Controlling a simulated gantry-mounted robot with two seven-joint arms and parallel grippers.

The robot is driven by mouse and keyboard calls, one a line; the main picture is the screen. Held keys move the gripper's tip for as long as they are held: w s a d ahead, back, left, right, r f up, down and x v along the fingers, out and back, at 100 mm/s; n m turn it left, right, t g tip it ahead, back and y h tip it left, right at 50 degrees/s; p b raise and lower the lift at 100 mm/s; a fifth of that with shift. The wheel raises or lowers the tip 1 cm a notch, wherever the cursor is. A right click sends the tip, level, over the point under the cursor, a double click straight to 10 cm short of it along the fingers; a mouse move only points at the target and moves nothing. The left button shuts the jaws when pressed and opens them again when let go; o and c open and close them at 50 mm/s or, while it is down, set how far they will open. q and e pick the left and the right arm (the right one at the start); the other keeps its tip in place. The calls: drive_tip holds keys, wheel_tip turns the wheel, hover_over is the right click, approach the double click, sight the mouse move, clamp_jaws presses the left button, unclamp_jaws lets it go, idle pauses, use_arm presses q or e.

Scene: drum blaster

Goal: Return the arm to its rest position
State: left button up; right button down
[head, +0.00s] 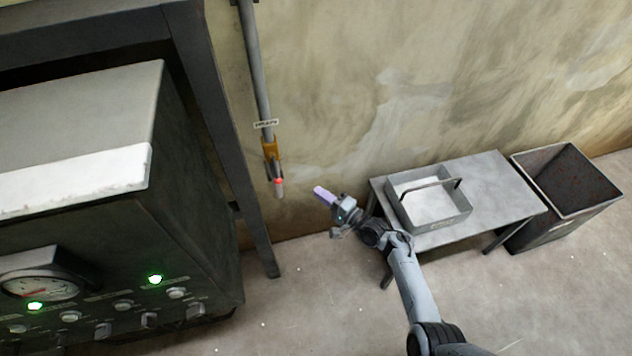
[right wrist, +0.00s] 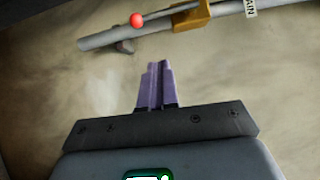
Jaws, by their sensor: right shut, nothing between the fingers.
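My right gripper (head: 322,194) is in the middle of the head view, to the left of a small metal table. Its purple fingers are shut and empty. In the right wrist view the shut fingers (right wrist: 155,87) point toward the stained wall. A grey pipe with a yellow-orange valve (head: 270,150) and a red-tipped lever hangs on the wall, left of the gripper and apart from it. The red knob (right wrist: 137,20) also shows in the right wrist view, above the fingers. My left gripper is not in view.
A grey tray with a handle (head: 462,214) stands on the metal table (head: 500,190). An open dark bin (head: 540,234) stands to its right. At the left is a large machine (head: 190,200) with a gauge and green lights. The floor before the table is clear.

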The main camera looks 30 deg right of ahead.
drive_tip(key=s+a+f+n+g, duration=0.15)
drive_tip(key=s+f+g, duration=0.25)
drive_tip(key=s+f, duration=1)
drive_tip(key=s+a+r+n+g+h, duration=0.2)
drive_tip(key=s+r+n, duration=0.15)
drive_tip(key=s, duration=0.35)
drive_tip(key=s+a+r+n+g+h, duration=0.2)
drive_tip(key=s+n+g, duration=0.1)
drive_tip(key=s+n, duration=0.3)
drive_tip(key=s+d+r+n+g+h, duration=0.1)
drive_tip(key=s+r+n+g+h, duration=0.25)
drive_tip(key=s+r, duration=0.75)
wheel_tip(320, 180, up, 36)
drive_tip(key=w+n+p, duration=0.1)
drive_tip(key=p, duration=3.4)
drive_tip(key=shift+w+d+r+g+p, duration=0.15)
drive_tip(key=shift+w+r+g+p, duration=0.1)
drive_tip(key=shift+g+p, duration=0.15)
